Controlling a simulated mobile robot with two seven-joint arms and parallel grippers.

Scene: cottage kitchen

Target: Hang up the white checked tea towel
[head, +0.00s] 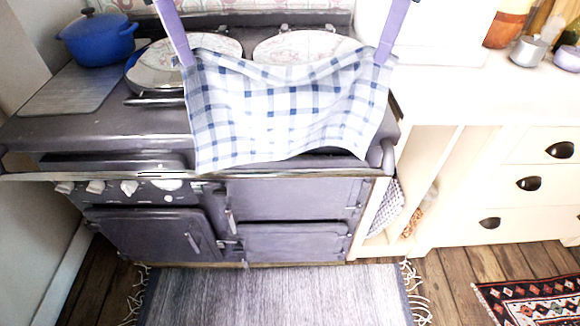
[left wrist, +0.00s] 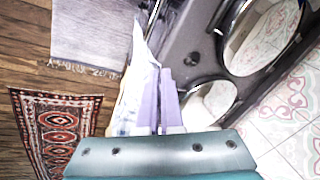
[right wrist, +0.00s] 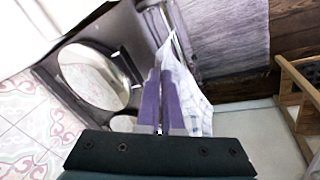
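The white checked tea towel (head: 285,110) has blue checks and hangs stretched between my two grippers, in front of the range cooker's top. My left gripper (head: 186,62) is shut on its upper left corner, and my right gripper (head: 382,60) is shut on its upper right corner. The towel sags a little between them, and its lower edge hangs over the front of the cooker (head: 290,198). A rail (head: 100,176) runs along the cooker's front edge, partly hidden by the towel. The towel also shows beyond the fingers in the left wrist view (left wrist: 133,92) and right wrist view (right wrist: 188,88).
A blue pot (head: 97,40) stands at the back left of the cooker. A cream counter with drawers (head: 530,185) is at the right, with pots on top. A grey rug (head: 275,296) lies on the floor in front.

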